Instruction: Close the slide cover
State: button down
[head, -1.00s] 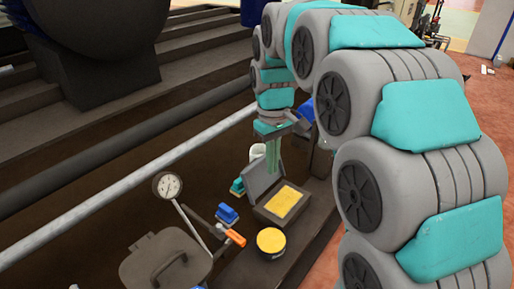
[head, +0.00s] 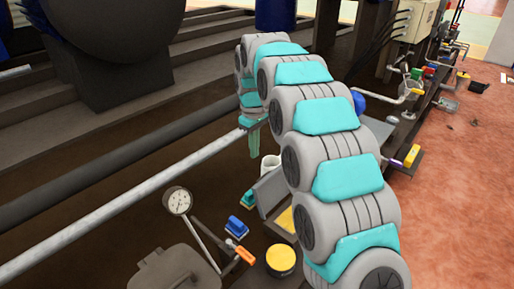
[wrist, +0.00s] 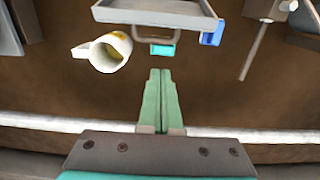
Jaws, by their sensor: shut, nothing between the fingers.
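A box with a raised grey lid (head: 269,190) and a yellow inside (head: 286,219) stands on the dark bench, partly hidden by my arm. I cannot tell for sure which part is the slide cover. My gripper (head: 254,145) is beyond the raised lid in the head view, with its green fingers pointing down. In the wrist view my gripper (wrist: 160,72) is shut and empty. It is apart from a shallow grey panel with a raised rim (wrist: 155,18) at the top, which may be the lid.
A white mug (head: 269,166) stands behind the lid; the mug also shows in the wrist view (wrist: 110,50). A teal block (head: 248,199), blue block (head: 235,225), gauge (head: 178,202), orange handle (head: 237,250) and yellow tin (head: 281,260) are near. A long pale pipe (head: 130,208) crosses beyond.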

aim_at(271, 187)
notch_tip(271, 187, down, 7)
jog(key=shift+s+d+r, duration=0.35)
jog(key=shift+s+d, duration=0.25)
jog(key=shift+d, duration=0.15)
jog(key=shift+s+d+r, duration=0.35)
jog(key=shift+s+d, duration=0.25)
jog(key=shift+d, duration=0.15)
